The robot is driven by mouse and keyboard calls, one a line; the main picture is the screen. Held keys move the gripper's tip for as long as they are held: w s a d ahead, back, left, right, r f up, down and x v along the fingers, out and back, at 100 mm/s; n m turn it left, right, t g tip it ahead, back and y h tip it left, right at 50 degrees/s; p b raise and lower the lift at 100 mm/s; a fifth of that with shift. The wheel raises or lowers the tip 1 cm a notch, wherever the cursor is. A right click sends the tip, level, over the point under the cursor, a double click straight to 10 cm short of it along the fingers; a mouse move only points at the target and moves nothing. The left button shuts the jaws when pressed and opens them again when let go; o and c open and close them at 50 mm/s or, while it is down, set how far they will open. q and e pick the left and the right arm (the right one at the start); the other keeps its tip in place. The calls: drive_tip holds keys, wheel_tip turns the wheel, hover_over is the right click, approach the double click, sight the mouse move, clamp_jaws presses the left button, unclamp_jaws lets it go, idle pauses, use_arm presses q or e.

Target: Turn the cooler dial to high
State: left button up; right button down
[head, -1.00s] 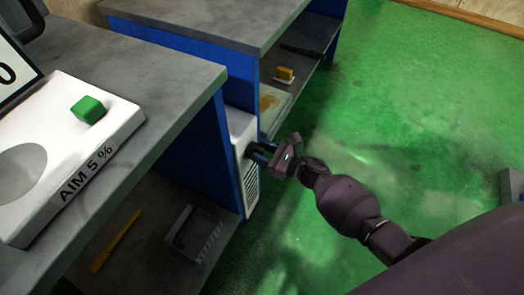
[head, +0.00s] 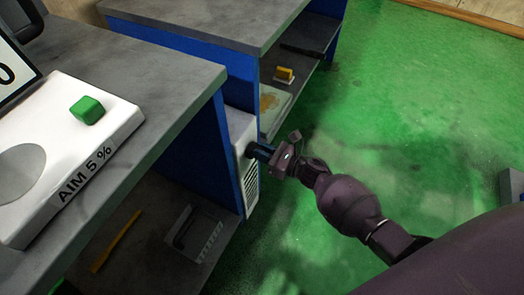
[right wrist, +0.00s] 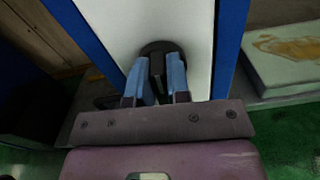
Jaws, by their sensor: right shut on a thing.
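The cooler (head: 243,140) is a white box with a slotted vent, set between the blue panels of the benches in the head view. Its black dial (head: 250,150) is on the face toward my right arm. In the right wrist view the round dial (right wrist: 162,47) has a raised grip bar, and the white cooler face (right wrist: 110,28) is behind it. My right gripper (right wrist: 158,75) is shut on the bar of the dial, with a blue finger on each side. In the head view the right gripper (head: 258,152) reaches the dial from the right. The dial's markings cannot be made out. My left gripper is not in view.
A grey bench (head: 150,70) at left carries a white panel (head: 45,205) marked "AIM 5 %" with a green block (head: 90,109). A lower shelf holds a yellow stick (head: 116,240) and a grey tray (head: 194,240). The green floor (head: 420,110) at right is open.

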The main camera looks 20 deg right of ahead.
drive_tip(key=m, duration=0.5)
drive_tip(key=shift+w+d+f, duration=0.15)
drive_tip(key=shift+d, duration=0.05)
wheel_tip(320, 180, down, 2)
drive_tip(key=m, duration=2.6)
drive_tip(key=shift+f+p, duration=0.15)
drive_tip(key=shift+p, duration=0.15)
drive_tip(key=shift+s+a+m, duration=0.1)
drive_tip(key=shift+m, duration=0.85)
drive_tip(key=shift+s+a+m, duration=0.1)
drive_tip(key=shift+m, duration=0.85)
drive_tip(key=c, duration=1.1)
unclamp_jaws()
drive_tip(key=p+v, duration=0.1)
drive_tip(key=v, duration=0.9)
drive_tip(key=shift+s+d+p, duration=0.25)
drive_tip(key=shift+s+p, duration=0.1)
